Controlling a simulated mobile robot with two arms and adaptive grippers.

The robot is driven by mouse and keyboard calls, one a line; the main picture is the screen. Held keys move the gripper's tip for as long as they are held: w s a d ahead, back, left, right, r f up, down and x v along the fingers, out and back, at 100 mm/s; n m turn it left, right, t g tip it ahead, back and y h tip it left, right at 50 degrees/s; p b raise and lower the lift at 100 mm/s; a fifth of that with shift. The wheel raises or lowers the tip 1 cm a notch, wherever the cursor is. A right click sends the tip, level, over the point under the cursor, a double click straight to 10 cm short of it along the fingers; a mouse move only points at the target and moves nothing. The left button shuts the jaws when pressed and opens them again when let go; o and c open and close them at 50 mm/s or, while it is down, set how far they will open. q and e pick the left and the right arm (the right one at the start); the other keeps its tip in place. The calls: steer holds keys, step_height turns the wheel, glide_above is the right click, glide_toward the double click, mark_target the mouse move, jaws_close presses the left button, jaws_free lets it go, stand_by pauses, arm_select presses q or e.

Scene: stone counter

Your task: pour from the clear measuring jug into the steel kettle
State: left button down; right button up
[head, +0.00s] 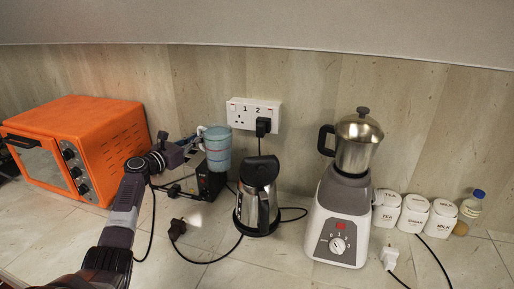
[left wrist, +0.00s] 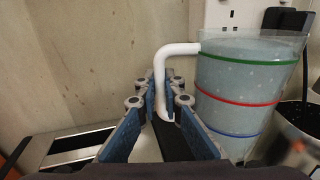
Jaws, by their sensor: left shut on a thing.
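The clear measuring jug (head: 217,150) has a bluish tint, coloured bands and a white handle. It is held about upright in the air, up and left of the steel kettle in the head view. My left gripper (head: 196,140) is shut on the jug's white handle, which shows between the fingers in the left wrist view (left wrist: 166,112). The jug body (left wrist: 240,90) is right of the fingers there. The steel kettle (head: 262,212), with black top parts, stands upright on the counter. It shows partly at the right edge of the wrist view (left wrist: 292,140), behind the jug. My right gripper is not seen.
An orange oven (head: 110,140) is at left, a blender (head: 340,215) right of the kettle. White canisters (head: 414,214) and a bottle (head: 469,211) stand farther right. Cords and a loose plug (head: 177,228) lie on the counter.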

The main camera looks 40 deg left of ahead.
mark_target(201, 127)
arm_select(q)
steer(key=shift+s+d+r+m, duration=0.15)
steer(key=shift+r+m, duration=0.1)
steer(key=shift+r, duration=0.35)
steer(key=shift+w+d+r+m, duration=0.15)
steer(key=shift+r+m, duration=0.1)
steer(key=shift+r, duration=0.5)
steer(key=shift+s+d+r+m, duration=0.15)
steer(key=shift+d+r+m, duration=0.1)
steer(key=shift+m, duration=0.15)
steer(key=shift+r, duration=0.15)
steer(key=shift+r+p, duration=0.1)
steer(key=shift+p, duration=0.2)
steer(key=shift+d+r+m, duration=0.35)
steer(key=shift+r+m, duration=0.15)
steer(key=shift+r, duration=0.1)
